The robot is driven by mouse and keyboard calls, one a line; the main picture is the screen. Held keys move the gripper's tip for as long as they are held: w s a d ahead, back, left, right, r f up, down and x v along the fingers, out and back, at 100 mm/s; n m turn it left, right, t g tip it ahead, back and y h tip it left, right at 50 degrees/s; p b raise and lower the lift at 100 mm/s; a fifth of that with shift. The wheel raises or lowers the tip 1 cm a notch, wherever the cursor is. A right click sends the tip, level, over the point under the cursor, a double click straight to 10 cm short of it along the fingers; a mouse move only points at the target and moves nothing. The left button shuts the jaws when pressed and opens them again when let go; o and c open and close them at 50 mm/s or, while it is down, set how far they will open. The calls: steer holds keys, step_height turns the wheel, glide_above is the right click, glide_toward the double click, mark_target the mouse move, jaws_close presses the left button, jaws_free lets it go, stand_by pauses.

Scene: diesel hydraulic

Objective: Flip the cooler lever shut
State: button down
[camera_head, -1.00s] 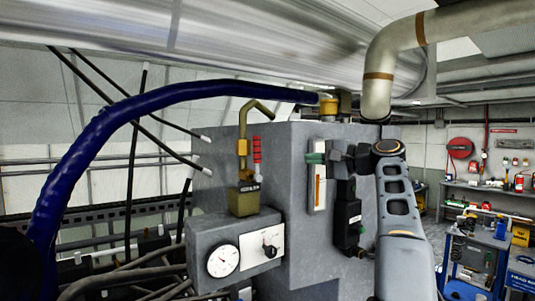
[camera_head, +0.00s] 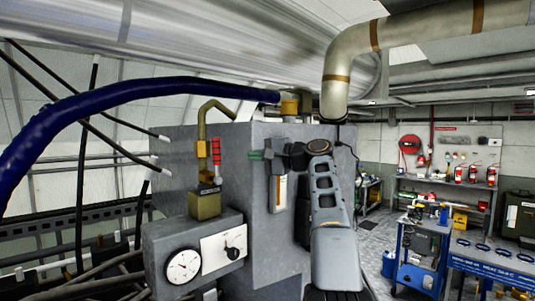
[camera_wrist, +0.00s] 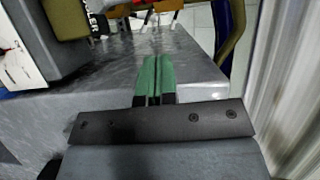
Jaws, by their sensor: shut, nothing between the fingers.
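The lever with the red ribbed grip (camera_head: 215,152) stands upright on an olive valve block (camera_head: 204,203) on the left face of the grey cabinet, in the head view. My gripper (camera_head: 260,154) has green fingertips and is shut and empty. In the picture it is to the right of the lever, near the cabinet's front corner, and apart from the lever. In the wrist view the shut green fingertips (camera_wrist: 154,80) show over the grey cabinet surface. Part of the olive block (camera_wrist: 65,18) shows there at top left; the red grip cannot be made out clearly.
A grey box with a round gauge (camera_head: 183,266) and a dial plate (camera_head: 224,247) is below the lever. A bent olive pipe (camera_head: 213,108) rises behind it. A blue hose (camera_head: 130,97) arches above. A sight glass (camera_head: 280,190) is below my gripper.

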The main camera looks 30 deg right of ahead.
mark_target(214, 161)
steer(key=w+a, duration=0.3)
steer(key=a, duration=0.3)
steer(key=shift+w, duration=0.35)
